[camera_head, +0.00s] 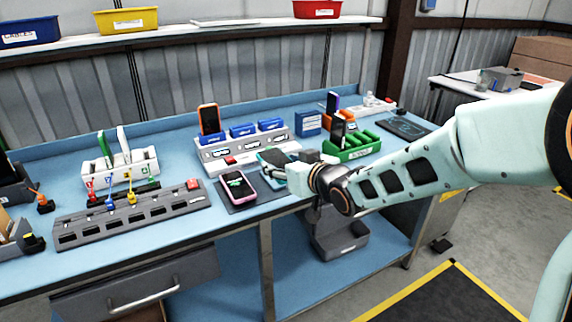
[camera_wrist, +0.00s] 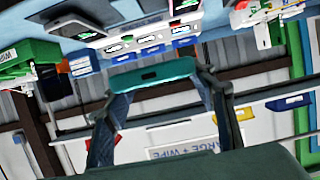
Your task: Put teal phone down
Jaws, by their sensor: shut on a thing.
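The teal phone (camera_head: 274,157) is held out at the end of my gripper (camera_head: 284,174), over the front part of the blue workbench. In the wrist view the edge of the teal phone (camera_wrist: 152,73) spans between the two fingers of my gripper (camera_wrist: 157,84), which are shut on it. In the head view the fingers partly hide the phone. I cannot tell whether the phone touches anything below. A pink-edged phone (camera_head: 237,187) lies face up on a dark mat (camera_head: 262,196), just left of my gripper.
Behind stands a white charging dock (camera_head: 215,160) with an orange phone (camera_head: 209,120) and blue blocks. A green rack (camera_head: 351,152) holding a dark phone is to the right. A slotted grey strip (camera_head: 130,217) lies left. The dark tablet (camera_head: 403,127) lies back right.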

